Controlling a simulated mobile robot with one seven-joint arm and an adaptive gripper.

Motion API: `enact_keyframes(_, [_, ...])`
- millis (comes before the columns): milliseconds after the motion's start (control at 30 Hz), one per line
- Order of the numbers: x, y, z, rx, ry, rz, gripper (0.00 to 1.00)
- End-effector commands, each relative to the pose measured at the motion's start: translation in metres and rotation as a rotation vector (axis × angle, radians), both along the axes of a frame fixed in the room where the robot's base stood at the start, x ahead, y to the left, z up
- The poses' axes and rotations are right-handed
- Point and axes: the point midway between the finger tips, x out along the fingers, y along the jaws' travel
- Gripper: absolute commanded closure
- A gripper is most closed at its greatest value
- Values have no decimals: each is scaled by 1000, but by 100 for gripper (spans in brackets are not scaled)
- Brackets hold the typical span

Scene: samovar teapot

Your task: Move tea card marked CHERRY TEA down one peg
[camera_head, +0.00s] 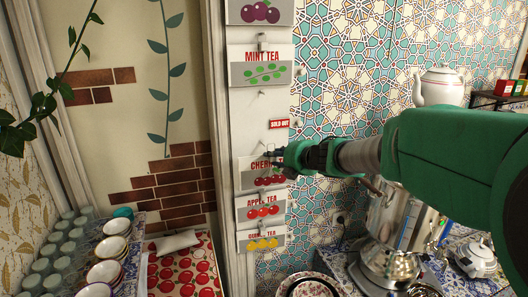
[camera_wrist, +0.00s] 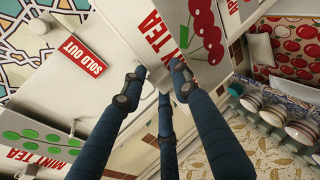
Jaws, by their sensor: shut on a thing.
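The CHERRY TEA card (camera_head: 246,179), white with a grey band and red cherries, is at the white board in the head view. In the wrist view its red lettering and cherries (camera_wrist: 206,38) show at the top. My gripper (camera_head: 279,160) is at the card's upper right edge, covering part of its lettering. In the wrist view, my gripper's fingers (camera_wrist: 158,72) are closed on the card's top edge. Whether the card hangs on a peg or is clear of it, I cannot tell.
The MINT TEA card (camera_head: 262,74) hangs above, with a bare peg (camera_head: 262,92) below it. A SOLD OUT sign (camera_head: 279,124) is at the board's right edge. The APPLE TEA card (camera_head: 248,213) and a yellow-fruit card (camera_head: 246,245) hang below. A metal samovar (camera_head: 392,235) stands lower right.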

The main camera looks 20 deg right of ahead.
Motion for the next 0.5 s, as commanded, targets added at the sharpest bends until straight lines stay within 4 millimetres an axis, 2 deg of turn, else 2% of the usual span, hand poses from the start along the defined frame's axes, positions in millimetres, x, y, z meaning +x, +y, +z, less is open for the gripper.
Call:
enact_keyframes(133, [5,2,-12,-9,1,5,100])
enact_keyframes(500, [6,2,-12,-12,1,6,100])
